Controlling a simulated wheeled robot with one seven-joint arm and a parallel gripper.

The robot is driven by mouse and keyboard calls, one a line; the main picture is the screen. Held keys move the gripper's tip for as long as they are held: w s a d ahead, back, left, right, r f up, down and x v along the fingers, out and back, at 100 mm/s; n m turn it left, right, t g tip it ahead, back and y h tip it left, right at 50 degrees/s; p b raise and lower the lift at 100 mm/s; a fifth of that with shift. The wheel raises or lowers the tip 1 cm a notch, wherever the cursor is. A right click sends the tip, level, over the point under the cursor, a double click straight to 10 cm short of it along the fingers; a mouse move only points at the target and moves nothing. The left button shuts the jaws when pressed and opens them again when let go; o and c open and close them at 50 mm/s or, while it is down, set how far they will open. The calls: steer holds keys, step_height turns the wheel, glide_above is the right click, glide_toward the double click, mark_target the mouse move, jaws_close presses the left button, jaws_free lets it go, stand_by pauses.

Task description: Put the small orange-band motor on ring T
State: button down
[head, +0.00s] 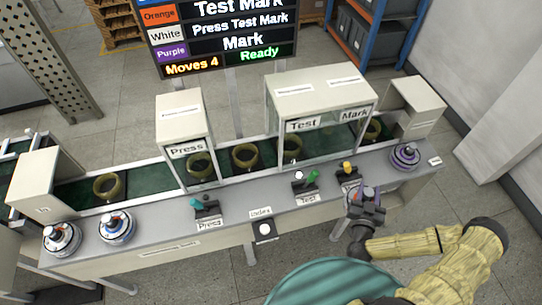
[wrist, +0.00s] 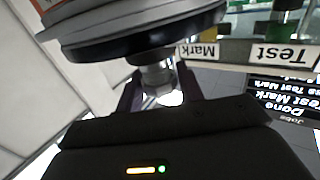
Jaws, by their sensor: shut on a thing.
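My gripper (head: 366,200) is at the front right of the bench, near the yellow Mark lever. In the wrist view its fingers (wrist: 160,88) are closed around the bright metal shaft (wrist: 157,75) of a dark grey disc-shaped motor (wrist: 135,28). A small orange-red patch shows at the picture's top left; whether it is the motor's band I cannot tell. Olive rings sit along the green conveyor: one under the Test housing (head: 292,148), one under Press (head: 200,165), one between them (head: 245,157). No ring letter T is readable.
Two motors with coloured bands (head: 61,238) (head: 117,228) stand at the bench's left end. A purple-band motor (head: 405,157) stands at the right end. Levers for Press (head: 207,205), Test (head: 305,183) and Mark (head: 348,172) line the front edge. The sign (head: 225,30) reads "Moves 4" and "Ready".

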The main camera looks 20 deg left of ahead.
step_height(320, 180, down, 15)
steer(key=b, duration=1.4)
steer(key=shift+r, duration=0.15)
steer(key=shift+w+d, duration=0.1)
